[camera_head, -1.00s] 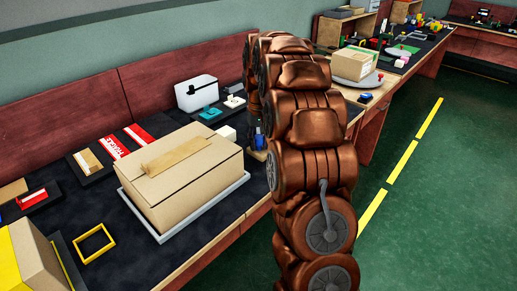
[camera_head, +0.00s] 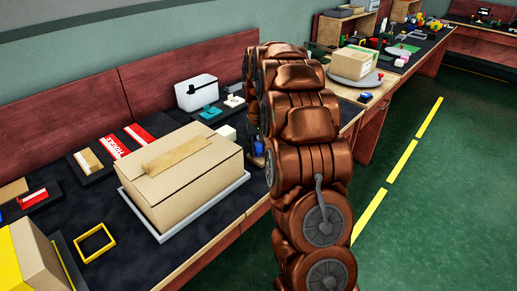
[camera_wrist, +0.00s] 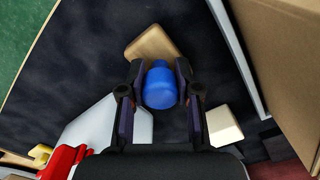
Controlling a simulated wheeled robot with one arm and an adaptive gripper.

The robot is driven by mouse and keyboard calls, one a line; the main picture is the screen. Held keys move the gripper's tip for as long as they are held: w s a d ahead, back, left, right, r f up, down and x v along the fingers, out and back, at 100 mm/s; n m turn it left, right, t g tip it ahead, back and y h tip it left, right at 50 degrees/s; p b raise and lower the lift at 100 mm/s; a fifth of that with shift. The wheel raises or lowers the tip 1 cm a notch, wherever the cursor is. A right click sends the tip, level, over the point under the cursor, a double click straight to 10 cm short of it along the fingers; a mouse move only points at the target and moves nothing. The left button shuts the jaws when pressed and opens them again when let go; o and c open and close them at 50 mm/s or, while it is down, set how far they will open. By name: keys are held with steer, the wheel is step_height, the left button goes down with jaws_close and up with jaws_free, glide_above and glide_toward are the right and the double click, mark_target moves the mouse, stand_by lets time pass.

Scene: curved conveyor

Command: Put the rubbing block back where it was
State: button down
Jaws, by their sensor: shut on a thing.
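My gripper (camera_wrist: 160,88) is shut on a blue rounded piece (camera_wrist: 160,86), seen from above between the two fingers in the wrist view. I take it to be part of the rubbing block. A tan wooden block (camera_wrist: 150,43) shows just beyond it over the dark mat; I cannot tell whether the two are joined. In the head view a bit of the blue piece (camera_head: 258,149) shows at the left edge of my arm, right of the large carton. The arm hides most of the gripper there.
A large carton (camera_head: 190,180) sits on a grey tray (camera_head: 246,180) close by. A white cube (camera_wrist: 222,125) and a pale grey plate (camera_wrist: 108,125) lie near the gripper. A red piece (camera_wrist: 64,160) is at lower left. Dark mat (camera_wrist: 70,75) is bare to the left.

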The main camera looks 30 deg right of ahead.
mark_target(259, 144)
steer(key=shift+f, duration=0.15)
steer(key=c, duration=0.8)
jaws_free()
step_height(259, 144, up, 12)
steer(key=shift+r, duration=0.2)
